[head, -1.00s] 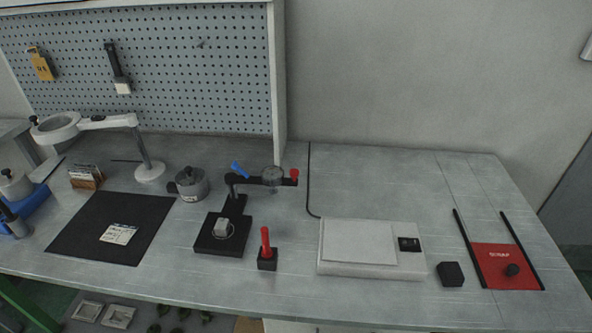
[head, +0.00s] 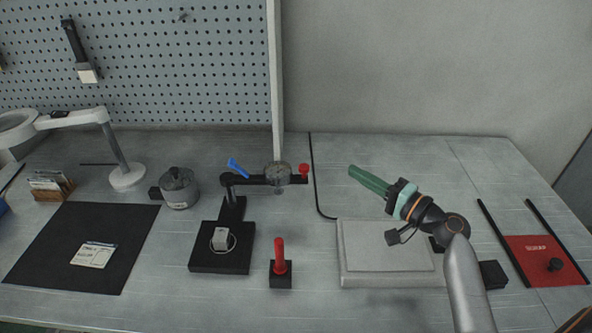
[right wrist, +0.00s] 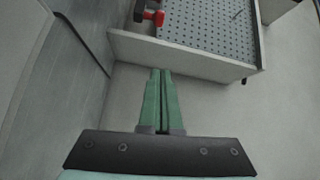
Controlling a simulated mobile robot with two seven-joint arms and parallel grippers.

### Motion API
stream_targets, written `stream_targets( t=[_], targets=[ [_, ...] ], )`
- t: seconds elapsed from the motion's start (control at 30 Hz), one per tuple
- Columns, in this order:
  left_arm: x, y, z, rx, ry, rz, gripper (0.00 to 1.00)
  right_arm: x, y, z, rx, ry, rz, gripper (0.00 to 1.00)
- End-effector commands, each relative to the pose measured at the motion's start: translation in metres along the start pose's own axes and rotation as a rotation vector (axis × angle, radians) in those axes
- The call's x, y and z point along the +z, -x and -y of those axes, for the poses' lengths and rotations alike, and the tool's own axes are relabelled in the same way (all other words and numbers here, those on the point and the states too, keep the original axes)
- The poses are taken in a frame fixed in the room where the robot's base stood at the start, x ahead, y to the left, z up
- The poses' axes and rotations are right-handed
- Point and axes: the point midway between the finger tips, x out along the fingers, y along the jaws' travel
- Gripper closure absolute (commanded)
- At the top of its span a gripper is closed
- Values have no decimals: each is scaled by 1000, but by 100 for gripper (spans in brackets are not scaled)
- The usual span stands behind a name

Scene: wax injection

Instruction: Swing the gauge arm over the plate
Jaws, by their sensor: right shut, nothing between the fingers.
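The gauge arm (head: 256,181) is a black bar on a post, with a round dial gauge (head: 278,174), a red knob (head: 304,171) at its right end and a blue lever (head: 237,167) at its left. It points right, off to the side of the black plate (head: 222,262), which carries a small grey block (head: 220,239). My right gripper (head: 352,171) has green fingers, shut and empty, in the air right of the red knob and apart from it. In the right wrist view the shut fingers (right wrist: 160,72) point toward the red knob (right wrist: 157,17) near the top. My left gripper is not in view.
A red-handled tool (head: 280,256) stands in a black block in front of the gauge arm. A white scale (head: 385,247) lies beneath my right arm. A metal pot (head: 179,188) and black mat (head: 75,245) are to the left. A red scrap area (head: 540,260) is at the right.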

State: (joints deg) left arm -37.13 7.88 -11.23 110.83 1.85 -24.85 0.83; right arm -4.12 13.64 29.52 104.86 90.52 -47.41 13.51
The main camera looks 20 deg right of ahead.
Motion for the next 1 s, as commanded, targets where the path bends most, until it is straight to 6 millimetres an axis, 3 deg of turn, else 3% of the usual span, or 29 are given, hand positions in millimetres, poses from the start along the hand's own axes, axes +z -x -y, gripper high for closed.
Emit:
stream_targets(
  t=[0.03, 0.27, 0.8, 1.0],
  targets=[
    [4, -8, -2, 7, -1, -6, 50, -1, 1, -10, -7, -6, -6, 100],
    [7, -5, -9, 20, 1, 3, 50, -4, -6, -8, -18, -16, -14, 100],
    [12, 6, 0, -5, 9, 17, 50, -4, -102, -6, -16, -14, -12, 100],
    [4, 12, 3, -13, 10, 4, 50, 23, -91, -7, -13, -16, -10, 100]
  ],
)
